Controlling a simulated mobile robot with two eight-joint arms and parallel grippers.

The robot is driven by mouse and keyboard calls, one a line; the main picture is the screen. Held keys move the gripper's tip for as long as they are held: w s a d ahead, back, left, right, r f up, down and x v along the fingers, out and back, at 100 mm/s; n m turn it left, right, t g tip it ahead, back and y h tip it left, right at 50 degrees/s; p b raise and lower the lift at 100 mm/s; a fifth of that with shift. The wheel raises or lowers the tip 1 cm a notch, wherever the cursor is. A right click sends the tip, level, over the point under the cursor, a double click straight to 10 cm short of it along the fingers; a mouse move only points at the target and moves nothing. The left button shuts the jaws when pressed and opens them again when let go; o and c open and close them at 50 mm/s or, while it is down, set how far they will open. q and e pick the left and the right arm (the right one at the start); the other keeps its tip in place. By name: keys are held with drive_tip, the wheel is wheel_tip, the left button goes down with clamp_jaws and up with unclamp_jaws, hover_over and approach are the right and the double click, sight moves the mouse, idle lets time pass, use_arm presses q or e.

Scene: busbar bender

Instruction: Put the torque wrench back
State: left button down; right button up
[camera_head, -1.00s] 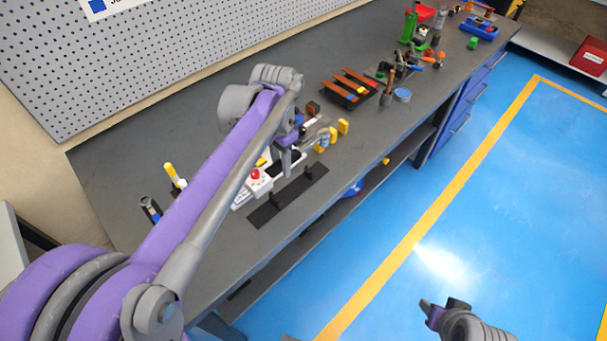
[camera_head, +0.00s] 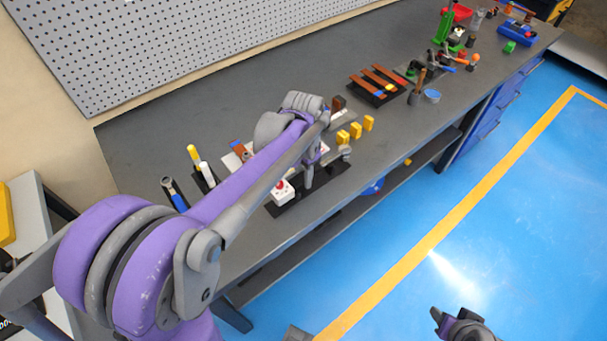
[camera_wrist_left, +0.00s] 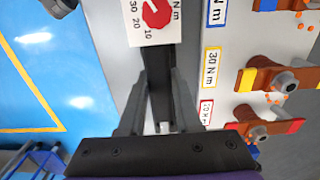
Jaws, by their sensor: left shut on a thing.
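My left gripper (camera_head: 308,184) is low over the bench, beside the white box with a red knob (camera_head: 281,190) and above a black strip (camera_head: 335,187). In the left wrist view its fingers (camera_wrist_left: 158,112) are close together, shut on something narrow. I take it to be the torque wrench, mostly hidden by the fingers and arm; I cannot tell whether it touches the strip. The white box shows in the wrist view with a dial (camera_wrist_left: 156,14). My right gripper (camera_head: 452,318) is over the blue floor, away from the bench; its jaws are unclear.
Yellow blocks (camera_head: 356,130) stand just behind the gripper's right. A rack with copper-coloured bars (camera_head: 378,85) and hand tools (camera_head: 440,65) lie farther right.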

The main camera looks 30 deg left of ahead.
use_arm(q)
drive_tip(key=shift+f+b, duration=0.3)
drive_tip(key=shift+f, duration=0.2)
drive_tip(key=c, duration=0.6)
unclamp_jaws()
drive_tip(key=shift+r, duration=0.3)
wheel_tip(320, 180, up, 12)
drive_tip(key=p, duration=0.2)
drive_tip(key=s+d+f+n+t, duration=0.2)
drive_tip(key=s+f, duration=0.3)
drive_tip(key=s, duration=0.3)
drive_tip(key=s+d+f+n+t, duration=0.2)
drive_tip(key=s+d+f+t, duration=0.1)
drive_tip(key=s+f, duration=0.3)
drive_tip(key=shift+s+d+n, duration=0.3)
drive_tip(key=shift+s+d, duration=0.6)
